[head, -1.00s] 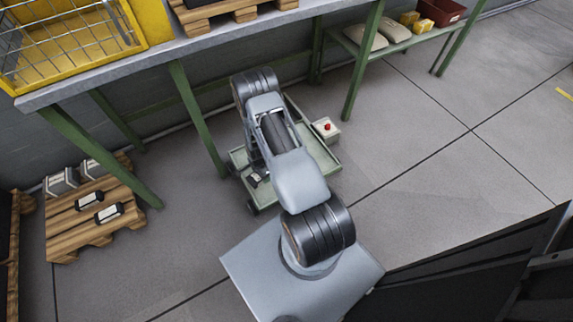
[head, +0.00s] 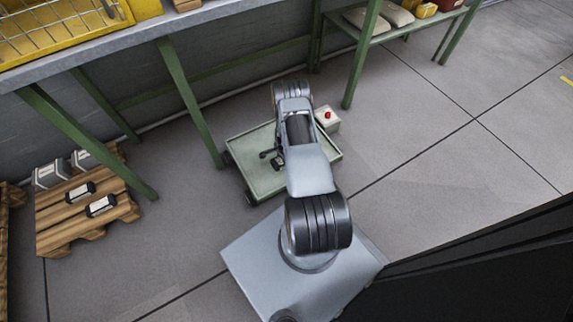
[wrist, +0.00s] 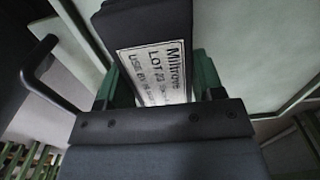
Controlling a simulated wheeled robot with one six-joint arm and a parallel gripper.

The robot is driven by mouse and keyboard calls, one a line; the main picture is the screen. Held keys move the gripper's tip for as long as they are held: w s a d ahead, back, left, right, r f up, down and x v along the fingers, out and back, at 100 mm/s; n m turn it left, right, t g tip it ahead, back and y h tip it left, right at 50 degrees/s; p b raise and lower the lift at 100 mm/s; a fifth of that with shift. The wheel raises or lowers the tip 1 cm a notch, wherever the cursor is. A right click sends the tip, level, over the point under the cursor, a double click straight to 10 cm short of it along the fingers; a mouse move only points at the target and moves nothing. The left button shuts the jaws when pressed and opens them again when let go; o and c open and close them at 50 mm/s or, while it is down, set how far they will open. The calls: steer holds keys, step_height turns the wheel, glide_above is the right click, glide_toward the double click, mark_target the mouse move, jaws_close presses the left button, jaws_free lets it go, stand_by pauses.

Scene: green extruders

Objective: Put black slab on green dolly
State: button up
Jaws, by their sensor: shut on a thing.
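A black slab (wrist: 150,22) with a white printed label is in the wrist view, between the green fingers of my gripper (wrist: 158,85), which is shut on it. The green dolly (head: 246,150), a low flat tray with a raised rim, stands on the floor in the middle of the head view. My arm reaches over its right part. The dolly's pale green surface and rim also show behind the slab in the wrist view (wrist: 250,55). My arm mostly hides the gripper and slab in the head view. I cannot tell whether the slab touches the dolly.
A wooden pallet (head: 62,228) at left bears two black slabs with white labels and grey blocks. A grey box with a red button (head: 327,119) stands by the dolly's far right corner. Green-legged workbenches (head: 190,100) run along the back. Floor at right is clear.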

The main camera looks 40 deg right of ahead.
steer(key=shift+d+f, duration=0.4)
steer(key=shift+f, duration=0.1)
steer(key=shift+w+d+f+b, duration=0.1)
steer(key=shift+d+f+b, duration=0.1)
steer(key=shift+f+b, duration=1.1)
steer(key=shift+f, duration=0.5)
steer(key=o, duration=1.1)
